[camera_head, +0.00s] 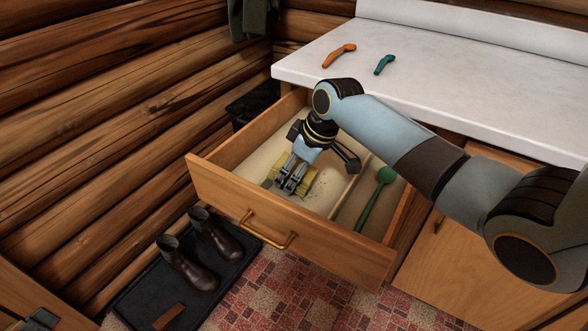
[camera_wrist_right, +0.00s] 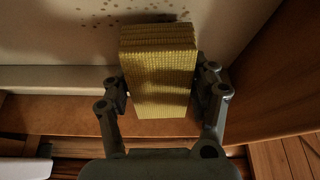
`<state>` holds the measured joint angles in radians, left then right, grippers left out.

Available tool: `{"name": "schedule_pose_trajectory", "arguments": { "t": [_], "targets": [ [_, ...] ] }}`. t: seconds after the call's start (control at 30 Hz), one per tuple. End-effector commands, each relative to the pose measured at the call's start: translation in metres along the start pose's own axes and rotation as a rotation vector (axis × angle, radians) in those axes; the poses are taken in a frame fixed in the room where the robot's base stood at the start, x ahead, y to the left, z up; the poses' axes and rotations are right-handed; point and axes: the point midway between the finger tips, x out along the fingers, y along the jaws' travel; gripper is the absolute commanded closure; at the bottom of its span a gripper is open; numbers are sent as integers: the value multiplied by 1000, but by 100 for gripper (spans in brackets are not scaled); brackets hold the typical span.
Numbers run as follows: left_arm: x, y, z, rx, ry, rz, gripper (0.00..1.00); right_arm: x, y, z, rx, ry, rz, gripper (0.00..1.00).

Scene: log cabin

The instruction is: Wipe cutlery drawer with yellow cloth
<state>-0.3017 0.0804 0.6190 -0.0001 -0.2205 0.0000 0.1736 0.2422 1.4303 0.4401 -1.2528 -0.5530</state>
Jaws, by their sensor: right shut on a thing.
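The cutlery drawer (camera_head: 235,202) is pulled open below the counter. My right gripper (camera_head: 290,184) reaches down into its larger left compartment, near the front wall. It is shut on the yellow cloth (camera_wrist_right: 158,65), a thick folded block held between the two fingers in the right wrist view. The cloth is partly hidden by the fingers in the head view. Dark crumbs (camera_head: 314,193) lie on the pale drawer floor to the right of the cloth. Brown specks (camera_wrist_right: 100,20) also show beyond the cloth in the wrist view. My left gripper is not in view.
A divider (camera_head: 347,191) separates a narrow right compartment holding a green spoon (camera_head: 370,203). An orange utensil (camera_head: 338,54) and a teal one (camera_head: 383,64) lie on the white counter (camera_head: 440,75). Boots (camera_head: 190,266) stand on a dark mat by the log wall.

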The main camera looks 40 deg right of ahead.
Motion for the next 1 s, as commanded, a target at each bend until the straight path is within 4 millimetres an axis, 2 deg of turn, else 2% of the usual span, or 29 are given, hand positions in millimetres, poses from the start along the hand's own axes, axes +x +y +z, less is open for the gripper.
{"name": "schedule_pose_trajectory", "arguments": {
  "t": [0.03, 0.23, 0.53, 0.8, 1.0],
  "targets": [
    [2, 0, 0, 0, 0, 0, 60, 6, -3, 7, 5, -13, -9, 92],
    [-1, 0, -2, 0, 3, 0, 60, 5, -3, 9, 5, -13, -8, 93],
    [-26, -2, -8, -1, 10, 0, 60, -10, -5, 30, 3, -14, -6, 93],
    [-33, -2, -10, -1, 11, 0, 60, -14, -5, 39, 2, -7, -3, 93],
    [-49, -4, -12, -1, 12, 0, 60, -24, -6, 52, 2, -6, -2, 93]
  ]
}}
